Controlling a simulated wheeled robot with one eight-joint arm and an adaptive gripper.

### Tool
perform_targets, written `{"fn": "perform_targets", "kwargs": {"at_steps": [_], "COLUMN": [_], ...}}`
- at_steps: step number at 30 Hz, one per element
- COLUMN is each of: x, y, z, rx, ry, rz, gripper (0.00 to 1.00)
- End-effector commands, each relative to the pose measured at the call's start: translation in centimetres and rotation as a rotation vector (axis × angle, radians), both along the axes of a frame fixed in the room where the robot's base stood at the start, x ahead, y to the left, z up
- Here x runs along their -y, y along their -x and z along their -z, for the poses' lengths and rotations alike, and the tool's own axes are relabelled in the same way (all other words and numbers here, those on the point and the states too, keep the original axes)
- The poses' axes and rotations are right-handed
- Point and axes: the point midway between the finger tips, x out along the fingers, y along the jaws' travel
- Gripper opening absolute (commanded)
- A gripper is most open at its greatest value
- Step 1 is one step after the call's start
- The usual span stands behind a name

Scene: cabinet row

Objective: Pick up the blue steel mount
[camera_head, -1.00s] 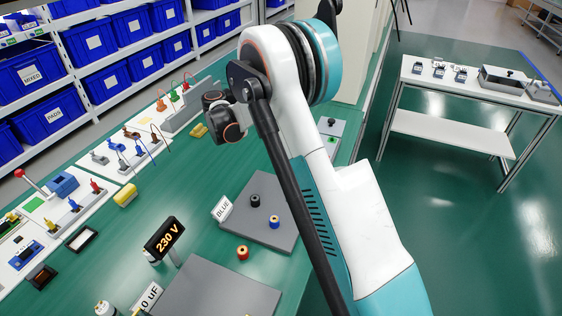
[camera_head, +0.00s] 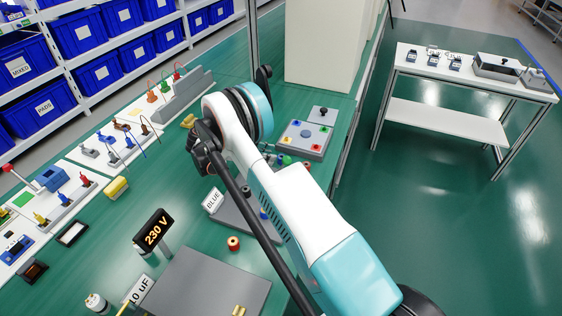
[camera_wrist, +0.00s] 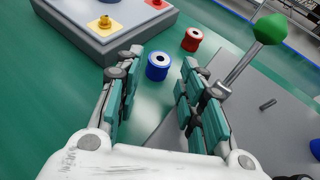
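In the wrist view, a blue ring-shaped mount (camera_wrist: 158,66) with a pale steel-looking top and dark centre hole stands upright on the green table. My gripper (camera_wrist: 161,60) is open and empty, its two teal-padded fingers on either side of the mount in the picture. The gap in depth is hard to judge, and no contact shows. In the head view my arm hides the gripper and this mount. Another blue piece (camera_head: 263,213) shows there on the dark grey plate (camera_head: 228,217) with the BLUE sign, partly behind my arm.
A red mount (camera_wrist: 192,40) stands just beyond the blue one. A grey block (camera_wrist: 75,35) with coloured mounts is at upper left. A green-knobbed steel rod (camera_wrist: 271,28) leans close to the right finger. A 230 V display (camera_head: 153,227) stands at left.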

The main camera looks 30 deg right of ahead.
Motion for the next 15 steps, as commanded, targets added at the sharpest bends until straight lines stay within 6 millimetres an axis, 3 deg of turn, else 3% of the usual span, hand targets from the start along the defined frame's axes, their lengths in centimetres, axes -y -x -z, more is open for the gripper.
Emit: {"fn": "perform_targets", "kwargs": {"at_steps": [9,15], "x": [3.7,4.0], "y": [1.4,1.5], "z": [1.8,1.7], "rx": [0.0,-0.001], "ry": [0.001,0.002], "rz": [0.002,0.0], "gripper": [0.36,0.36]}}
